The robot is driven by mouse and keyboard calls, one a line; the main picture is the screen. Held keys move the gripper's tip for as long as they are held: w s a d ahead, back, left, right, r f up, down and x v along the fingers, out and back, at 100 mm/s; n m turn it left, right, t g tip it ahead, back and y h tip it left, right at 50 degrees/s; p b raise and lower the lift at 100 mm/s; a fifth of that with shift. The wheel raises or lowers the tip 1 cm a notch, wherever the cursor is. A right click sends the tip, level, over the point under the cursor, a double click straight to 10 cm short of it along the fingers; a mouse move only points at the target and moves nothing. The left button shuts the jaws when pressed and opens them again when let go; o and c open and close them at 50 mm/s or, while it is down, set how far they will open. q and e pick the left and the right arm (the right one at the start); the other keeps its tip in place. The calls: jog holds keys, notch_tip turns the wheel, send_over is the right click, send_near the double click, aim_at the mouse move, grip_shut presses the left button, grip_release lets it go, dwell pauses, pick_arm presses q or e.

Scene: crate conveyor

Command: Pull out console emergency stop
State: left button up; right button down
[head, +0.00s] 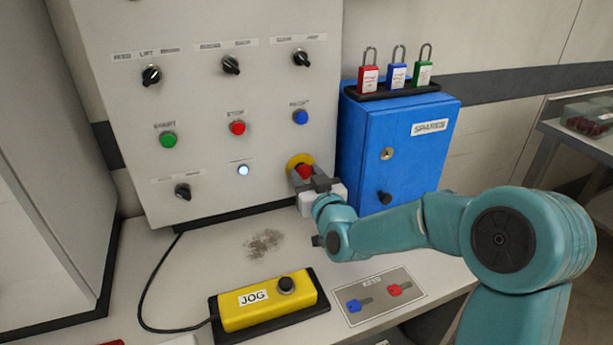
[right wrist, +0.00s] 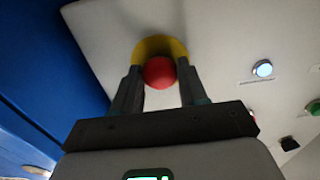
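The console emergency stop is a red mushroom button (head: 305,172) on a yellow collar (head: 298,160), low on the right of the grey console panel (head: 215,110). My right gripper (head: 309,177) is at the button and partly covers it in the head view. In the right wrist view, the red button (right wrist: 159,72) sits between the two fingertips (right wrist: 160,78), one on each side, with the yellow collar (right wrist: 158,47) behind. The fingers look very close to the button's sides; I cannot tell whether they press on it. My left gripper is not in view.
A blue spares box (head: 393,150) with several padlocks on top stands right of the console, close to my right gripper. A yellow jog pendant (head: 262,302) and a key plate (head: 380,297) lie on the bench below. A white lamp (head: 243,170) glows on the panel.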

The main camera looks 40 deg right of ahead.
jog(key=shift+s+f+b, duration=0.25)
jog(key=shift+s+b, duration=0.05)
jog(key=shift+b, duration=0.45)
jog(key=shift+s+a+r, duration=0.15)
jog(key=shift+s, duration=0.2)
jog(key=shift+r, duration=0.1)
jog(key=c, duration=0.7)
grip_release()
jog(key=shift+o, duration=0.2)
jog(key=b+v, duration=0.7)
jog(key=v, duration=0.9)
